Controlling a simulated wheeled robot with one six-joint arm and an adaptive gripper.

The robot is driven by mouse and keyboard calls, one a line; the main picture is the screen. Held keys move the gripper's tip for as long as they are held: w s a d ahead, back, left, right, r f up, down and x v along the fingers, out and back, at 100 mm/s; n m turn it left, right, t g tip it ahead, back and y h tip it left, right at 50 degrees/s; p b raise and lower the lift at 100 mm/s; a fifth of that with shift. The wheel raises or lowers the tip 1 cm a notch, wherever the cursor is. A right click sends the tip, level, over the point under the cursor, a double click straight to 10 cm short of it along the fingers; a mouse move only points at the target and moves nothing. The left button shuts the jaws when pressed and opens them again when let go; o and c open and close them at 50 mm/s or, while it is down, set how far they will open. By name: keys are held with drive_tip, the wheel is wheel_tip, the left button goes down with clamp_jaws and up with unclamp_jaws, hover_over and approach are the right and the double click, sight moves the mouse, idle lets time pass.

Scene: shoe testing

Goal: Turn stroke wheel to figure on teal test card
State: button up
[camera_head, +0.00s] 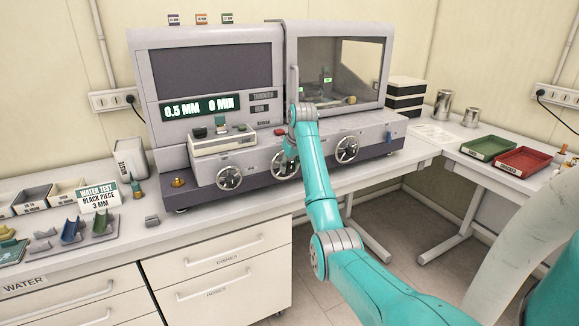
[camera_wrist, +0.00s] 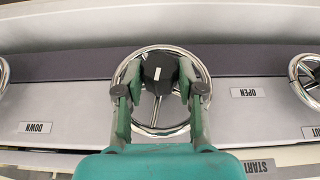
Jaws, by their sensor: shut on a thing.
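The test card (camera_head: 99,196) stands at the left of the bench, with teal on it and the words "WATER TEST BLACK PIECE 3 MM". The machine's display (camera_head: 202,107) reads "0.5 MM" and "0 MIN". My gripper (camera_wrist: 160,93) is shut on the middle hand wheel (camera_wrist: 147,129), a chrome ring with spokes and a black hub bearing a white mark. In the head view, my arm partly hides this middle wheel (camera_head: 280,172). I cannot read a stroke label on it.
A left wheel (camera_head: 229,177) and a right wheel (camera_head: 347,149) flank the gripped one on the machine's front. Green (camera_head: 487,148) and red (camera_head: 523,160) trays lie on the right bench. Shoe sole pieces lie near the card. The floor between the benches is clear.

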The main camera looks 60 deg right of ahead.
drive_tip(key=t+y, duration=0.1)
drive_tip(key=y, duration=0.1)
drive_tip(key=m+t+y, duration=0.1)
drive_tip(key=t+y, duration=0.1)
drive_tip(key=y, duration=0.1)
drive_tip(key=shift+s+d+f+y, duration=0.15)
drive_tip(key=shift+s+d+y, duration=0.15)
drive_tip(key=shift+d, duration=0.1)
drive_tip(key=t+y, duration=0.1)
drive_tip(key=m+t+y, duration=0.1)
drive_tip(key=shift+d+f+y, duration=0.15)
drive_tip(key=shift+y, duration=0.25)
drive_tip(key=shift+s+f+m+t+y, duration=0.15)
drive_tip(key=shift+m+t+y, duration=0.35)
drive_tip(key=shift+t+y, duration=0.6)
drive_tip(key=o, duration=1.1)
drive_tip(key=shift+o, duration=0.2)
wheel_tip(320, 180, up, 10)
